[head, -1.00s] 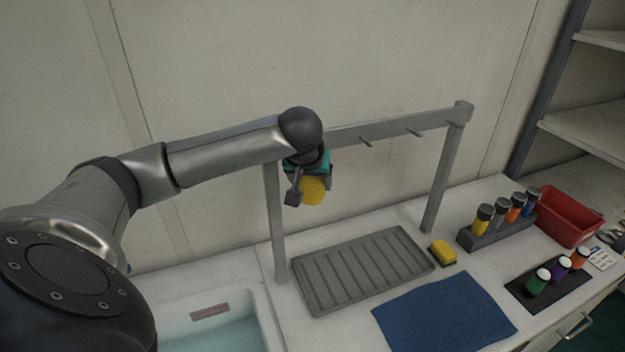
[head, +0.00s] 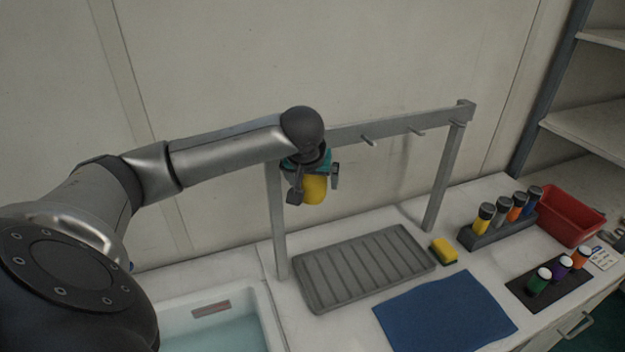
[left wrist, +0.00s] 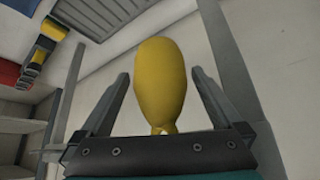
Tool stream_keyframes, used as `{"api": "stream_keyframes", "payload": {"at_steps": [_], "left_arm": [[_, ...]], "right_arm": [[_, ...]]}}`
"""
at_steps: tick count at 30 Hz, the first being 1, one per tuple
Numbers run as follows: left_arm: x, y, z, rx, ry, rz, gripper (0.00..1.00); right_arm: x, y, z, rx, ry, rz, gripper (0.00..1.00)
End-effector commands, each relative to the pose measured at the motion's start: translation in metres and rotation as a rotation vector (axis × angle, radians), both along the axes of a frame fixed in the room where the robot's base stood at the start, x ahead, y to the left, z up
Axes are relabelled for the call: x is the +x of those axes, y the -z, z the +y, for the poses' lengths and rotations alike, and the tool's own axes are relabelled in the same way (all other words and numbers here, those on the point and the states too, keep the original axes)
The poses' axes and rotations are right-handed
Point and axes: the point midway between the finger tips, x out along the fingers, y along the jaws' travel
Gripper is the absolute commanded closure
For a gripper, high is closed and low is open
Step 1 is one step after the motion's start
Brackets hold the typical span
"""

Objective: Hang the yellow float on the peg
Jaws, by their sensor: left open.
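The yellow float (head: 314,190) hangs upright below the left part of the rack's rail (head: 395,127). My left gripper (head: 315,186) is open around it, one finger on each side. In the left wrist view the float (left wrist: 160,82) stands between the spread fingers with a gap on both sides. Its narrow end points toward the gripper's palm. My gripper and wrist hide the peg at this spot and the float's upper end, so I cannot see what bears it. Two bare pegs, a nearer one (head: 369,141) and a farther one (head: 417,131), show to the right.
A grey ribbed tray (head: 365,268) lies under the rack, with a yellow sponge (head: 443,249) and a blue cloth (head: 445,312) beside it. A water basin (head: 262,318) is at the front left. A bottle rack (head: 500,232) and red bin (head: 570,217) stand at the right.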

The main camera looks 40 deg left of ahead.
Motion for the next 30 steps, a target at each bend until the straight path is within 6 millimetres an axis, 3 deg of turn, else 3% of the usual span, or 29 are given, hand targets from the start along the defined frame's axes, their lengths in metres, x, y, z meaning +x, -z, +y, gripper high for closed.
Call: {"api": "stream_keyframes", "payload": {"at_steps": [7, 11, 24, 30], "left_arm": [[-0.001, -0.002, -0.001, 0.000, 0.000, 0.000, 0.00], [-0.007, -0.014, -0.005, 0.000, 0.000, -0.002, 0.00], [-0.052, -0.098, -0.034, 0.001, 0.002, -0.006, 0.00], [-0.065, -0.122, -0.043, -0.001, 0.001, -0.004, 0.00]], "right_arm": [[0.000, 0.000, 0.000, 0.000, 0.000, 0.000, 0.50], [0.000, 0.001, 0.000, 0.000, 0.000, 0.000, 0.50], [0.000, 0.005, 0.000, 0.000, 0.000, 0.000, 0.50], [0.000, 0.003, 0.000, 0.000, 0.000, 0.000, 0.50]]}}
